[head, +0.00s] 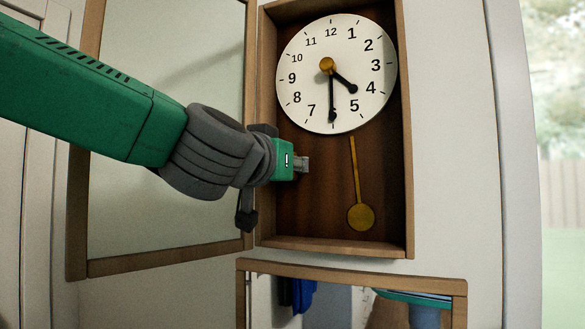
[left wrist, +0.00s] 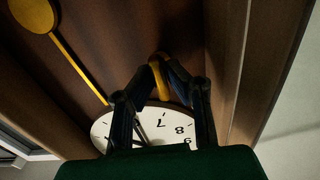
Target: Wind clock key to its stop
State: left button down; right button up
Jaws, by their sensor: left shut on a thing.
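The clock face (head: 300,85) is white with black numerals, in an open wooden case (head: 408,190). Its hands stand near half past four. A brass pendulum (head: 360,217) hangs below the face. My left gripper (head: 301,163) reaches into the case at lower left of the face. In the left wrist view my left gripper (left wrist: 160,72) has its fingertips closed on a brass-yellow curved piece, the clock key (left wrist: 158,65). The face (left wrist: 165,125) shows upside down there, partly hidden by the fingers. The key is hidden in the head view. My right gripper is not in view.
The clock's glazed door (head: 170,190) stands open to the left, behind my left arm. A wood-framed mirror (head: 345,300) hangs just below the case. The case's side wall (left wrist: 228,65) runs close beside the fingers. A bright window lies at far right.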

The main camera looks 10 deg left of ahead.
pick_arm(q)
jog(key=shift+d+f, duration=0.1)
jog(key=shift+f, duration=0.3)
jog(key=c, duration=1.6)
grip_release()
jog(key=shift+w+r, duration=0.1)
jog(key=shift+r, duration=0.05)
jog(key=shift+r, duration=0.1)
jog(key=s+a, duration=0.2)
jog(key=s, duration=0.9)
jog(key=shift+s+a, duration=0.3)
jog(key=shift+a, duration=0.05)
jog(key=shift+d, duration=0.2)
